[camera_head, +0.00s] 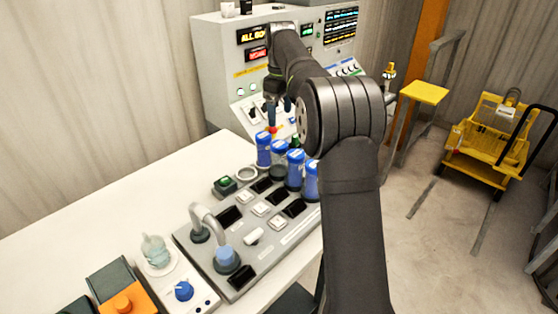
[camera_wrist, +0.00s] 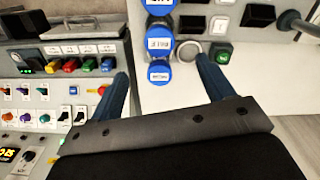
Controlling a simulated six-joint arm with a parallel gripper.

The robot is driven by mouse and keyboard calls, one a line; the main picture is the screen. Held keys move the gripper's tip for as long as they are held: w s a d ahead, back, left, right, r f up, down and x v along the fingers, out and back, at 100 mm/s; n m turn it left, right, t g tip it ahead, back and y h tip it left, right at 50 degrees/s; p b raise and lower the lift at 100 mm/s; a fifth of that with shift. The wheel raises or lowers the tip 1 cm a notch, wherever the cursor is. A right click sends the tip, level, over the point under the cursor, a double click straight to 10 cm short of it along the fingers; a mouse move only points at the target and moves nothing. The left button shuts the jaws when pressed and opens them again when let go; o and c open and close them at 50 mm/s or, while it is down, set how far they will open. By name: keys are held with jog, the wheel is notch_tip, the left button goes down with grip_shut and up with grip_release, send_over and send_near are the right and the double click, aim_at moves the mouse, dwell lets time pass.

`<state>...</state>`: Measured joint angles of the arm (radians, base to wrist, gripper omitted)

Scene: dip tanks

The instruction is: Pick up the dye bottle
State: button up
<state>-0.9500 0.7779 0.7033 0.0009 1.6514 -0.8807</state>
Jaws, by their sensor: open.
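Several blue-capped bottles stand in a row at the back right of the grey panel. They include a blue one (camera_head: 263,150) at the far end, a darker, see-through one (camera_head: 279,160) and another blue one (camera_head: 295,170). I cannot tell which one is the dye bottle. My gripper (camera_head: 280,115) is above and behind the row's far end. In the wrist view my gripper (camera_wrist: 160,67) is open, its two blue fingers spread and empty. A small labelled blue cap (camera_wrist: 158,73) appears between the fingertips, with a larger blue cap (camera_wrist: 160,37) beyond; contact is not visible.
A control console (camera_head: 225,75) with switches stands close behind my gripper. The grey panel (camera_head: 265,255) carries a curved pipe (camera_head: 205,218) and dark slots. An empty ring (camera_head: 247,173) lies beside the bottles. The white table (camera_head: 110,200) is clear at left.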

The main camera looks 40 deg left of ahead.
aim_at(280, 145)
notch_tip(280, 145, down, 12)
jog(key=shift+a+f, duration=0.15)
jog(key=shift+f, duration=0.05)
jog(key=shift+w+a+f, duration=0.1)
jog(key=shift+a+f, duration=0.1)
jog(key=shift+f, duration=1.1)
jog(key=shift+a+f, duration=0.15)
jog(key=shift+f, duration=1.15)
jog(key=c, duration=1)
